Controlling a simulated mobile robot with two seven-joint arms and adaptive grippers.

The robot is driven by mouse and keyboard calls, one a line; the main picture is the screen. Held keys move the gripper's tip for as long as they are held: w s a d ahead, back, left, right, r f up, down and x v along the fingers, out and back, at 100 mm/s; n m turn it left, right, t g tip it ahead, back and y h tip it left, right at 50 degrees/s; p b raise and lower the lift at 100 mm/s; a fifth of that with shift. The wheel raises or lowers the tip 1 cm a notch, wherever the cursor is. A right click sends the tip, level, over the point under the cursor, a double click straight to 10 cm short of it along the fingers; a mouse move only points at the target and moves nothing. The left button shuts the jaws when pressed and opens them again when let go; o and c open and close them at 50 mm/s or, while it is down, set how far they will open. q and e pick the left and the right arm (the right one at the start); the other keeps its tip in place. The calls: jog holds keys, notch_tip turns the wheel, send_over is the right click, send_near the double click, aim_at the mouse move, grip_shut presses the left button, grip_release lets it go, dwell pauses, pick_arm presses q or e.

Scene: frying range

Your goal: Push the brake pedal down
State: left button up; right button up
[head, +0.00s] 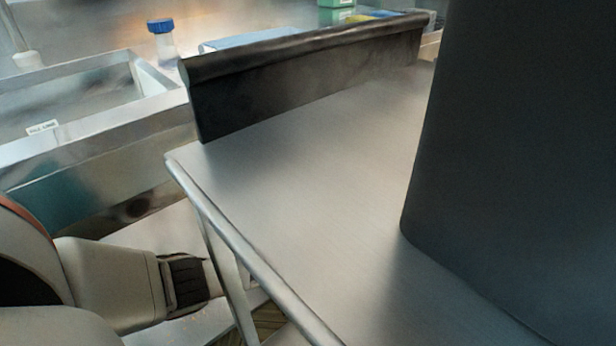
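I cannot make out a brake pedal in the head view. My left gripper (187,280) is at the lower left, beside and below the near left edge of the steel table, at the end of my pale arm. Its dark ribbed body shows, but its fingertips cannot be made out near the table leg, so I cannot tell whether it is open or shut. I see nothing held in it. My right gripper is not in view.
The steel table (300,190) has a bare top and a dark raised back edge (300,85). A large dark upright body (520,150) blocks the right side. A steel sink (75,105) and a blue-capped bottle (162,42) are at the left back.

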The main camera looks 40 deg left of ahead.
pick_arm(q)
notch_tip(320, 180, up, 12)
dwell(0.6)
